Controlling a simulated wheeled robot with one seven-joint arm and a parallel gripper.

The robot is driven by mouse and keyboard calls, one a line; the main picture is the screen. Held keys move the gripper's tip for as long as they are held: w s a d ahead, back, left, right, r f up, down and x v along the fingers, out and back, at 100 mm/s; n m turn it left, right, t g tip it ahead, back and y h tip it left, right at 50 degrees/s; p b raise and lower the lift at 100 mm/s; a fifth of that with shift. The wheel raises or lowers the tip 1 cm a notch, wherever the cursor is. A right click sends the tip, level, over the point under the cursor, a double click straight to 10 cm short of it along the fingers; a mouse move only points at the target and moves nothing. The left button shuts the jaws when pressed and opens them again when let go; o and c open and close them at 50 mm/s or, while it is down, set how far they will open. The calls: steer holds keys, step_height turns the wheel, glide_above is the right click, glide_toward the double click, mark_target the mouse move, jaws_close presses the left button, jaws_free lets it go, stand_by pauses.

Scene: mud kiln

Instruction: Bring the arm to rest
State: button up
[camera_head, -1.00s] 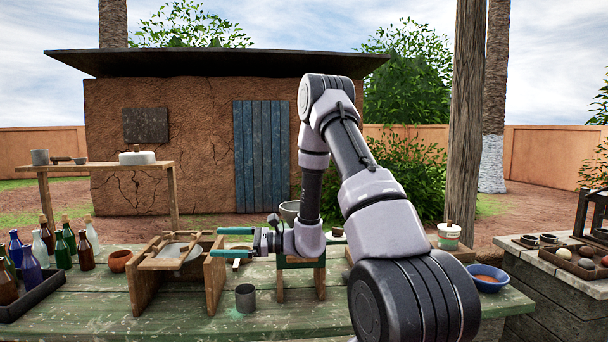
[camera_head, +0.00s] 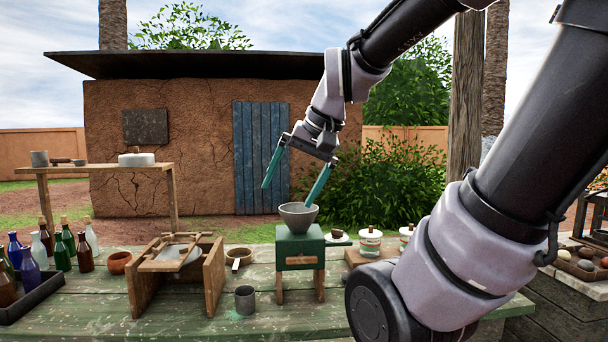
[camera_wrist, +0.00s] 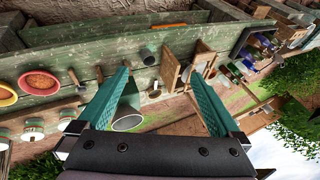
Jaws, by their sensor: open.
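My gripper (camera_head: 295,179) is open and empty, with two teal fingers spread wide and pointing down. It is raised in the air above the green table (camera_head: 190,313), in front of the kiln wall. In the head view its right fingertip overlaps the rim of a grey bowl (camera_head: 298,216) on a green stand; I cannot tell if they touch. My arm comes in from the right side of the head view.
Several bottles (camera_head: 68,240) are at left. Lidded jars (camera_head: 370,242) stand right of the bowl. Open air lies above the table.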

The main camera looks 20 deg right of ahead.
steer(key=shift+s+d+r+t+h, duration=0.3)
steer(key=shift+d+r+t, duration=0.25)
steer(key=shift+r, duration=0.05)
steer(key=shift+s+d+r+t+h, duration=0.25)
steer(key=shift+d+r+t+h, duration=0.05)
steer(key=shift+d+r+t, duration=0.25)
stand_by(0.5)
